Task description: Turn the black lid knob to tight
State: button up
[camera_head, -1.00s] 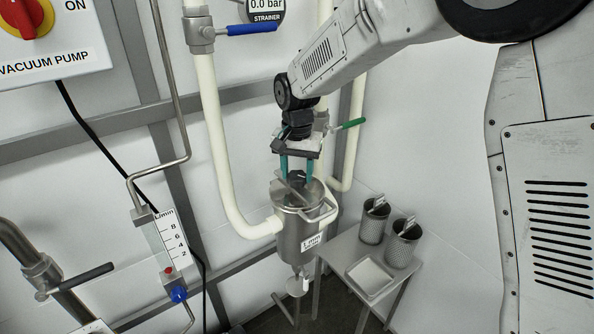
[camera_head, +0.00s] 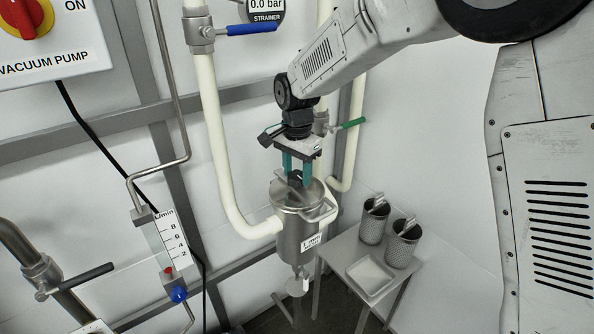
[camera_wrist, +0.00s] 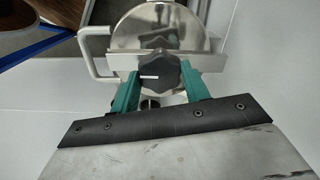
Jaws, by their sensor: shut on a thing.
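The black lid knob (camera_wrist: 159,72) sits on top of the strainer's round steel lid (camera_wrist: 135,22), with a white mark on its face pointing left in the wrist view. In the head view the knob (camera_head: 295,179) is partly hidden between the fingers. My gripper (camera_wrist: 160,78) has its two green fingers shut on the knob, one on each side; the same gripper (camera_head: 297,178) comes down from above in the head view. The strainer housing (camera_head: 297,238) is a steel cylinder with a side handle and a label.
A pale pipe (camera_head: 222,170) runs close at the left. A green-handled valve (camera_head: 350,124) is behind the gripper.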

aim_at(296, 175)
jog(key=o, duration=1)
jog(key=shift+r, duration=0.1)
notch_tip(296, 175, up, 8)
jog(key=shift+a+f, duration=0.1)
jog(key=shift+f, duration=0.05)
